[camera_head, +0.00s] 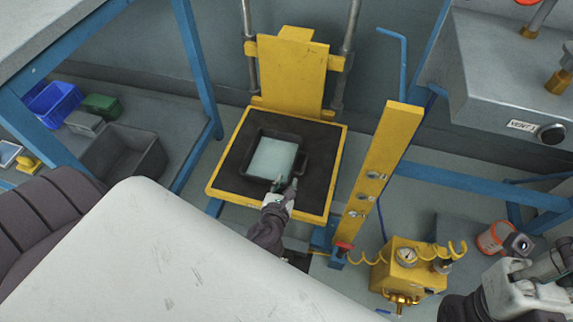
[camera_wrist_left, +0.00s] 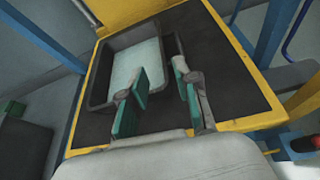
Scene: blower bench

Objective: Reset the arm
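My left gripper (camera_head: 283,184) is over the near edge of a dark tray (camera_head: 301,163) that sits on the black top of a yellow-framed lift platform (camera_head: 215,190). In the left wrist view, its two green-padded fingers (camera_wrist_left: 158,92) stand apart, with nothing clearly held between them. The tray, with a pale sheet or liquid surface (camera_head: 272,158) inside, also shows there just beyond the fingers. Whether a finger touches the tray rim I cannot tell. My right gripper (camera_head: 530,280) is partly in view at the lower right edge; its fingers do not show clearly.
A yellow post (camera_head: 385,150) stands right of the platform. A yellow gauge unit (camera_head: 407,268) with a coiled hose is below it. A grey cabinet (camera_head: 490,75) is at the upper right. Grey (camera_head: 150,160), blue (camera_head: 60,102) and green (camera_head: 102,106) bins sit at left behind blue legs.

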